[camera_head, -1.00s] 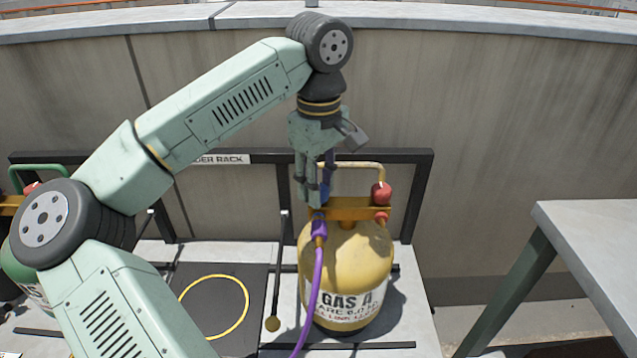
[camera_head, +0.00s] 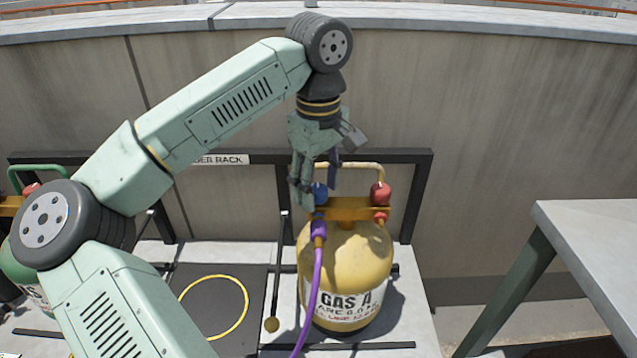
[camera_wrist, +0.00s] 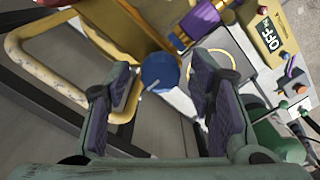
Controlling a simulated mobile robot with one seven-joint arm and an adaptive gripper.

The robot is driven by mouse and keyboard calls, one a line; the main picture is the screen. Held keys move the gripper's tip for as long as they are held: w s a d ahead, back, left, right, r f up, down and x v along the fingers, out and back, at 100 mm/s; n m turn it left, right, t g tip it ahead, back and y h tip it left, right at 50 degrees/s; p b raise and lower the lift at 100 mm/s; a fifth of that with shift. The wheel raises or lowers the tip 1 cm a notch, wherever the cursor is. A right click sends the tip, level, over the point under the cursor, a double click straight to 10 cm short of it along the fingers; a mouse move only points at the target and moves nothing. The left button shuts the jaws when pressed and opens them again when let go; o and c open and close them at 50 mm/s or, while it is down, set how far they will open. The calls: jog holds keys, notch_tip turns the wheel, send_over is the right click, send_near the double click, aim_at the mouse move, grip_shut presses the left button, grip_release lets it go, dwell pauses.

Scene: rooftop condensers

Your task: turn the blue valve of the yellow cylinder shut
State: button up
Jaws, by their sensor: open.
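The yellow cylinder (camera_head: 347,262), labelled GAS A, stands upright on the rack base. Its blue valve (camera_head: 320,193) is a round knob at the upper left of the yellow head, just above a purple hose fitting (camera_head: 318,231). In the wrist view the blue valve (camera_wrist: 160,72) shows a pale line on its face and sits ahead, between the fingers. My gripper (camera_head: 318,190) points down over the valve in the head view. In the wrist view my gripper (camera_wrist: 163,100) is open, with gaps on both sides of the valve. I cannot tell whether either finger touches it.
Red knobs (camera_head: 380,194) sit right of the valve, and a yellow handle (camera_head: 360,166) rises behind it. The black rack rail (camera_head: 411,158) runs behind. A purple hose (camera_head: 311,300) hangs in front. A grey table (camera_head: 600,235) stands at the right.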

aim_at(318, 189)
notch_tip(318, 189, up, 12)
dwell(0.6)
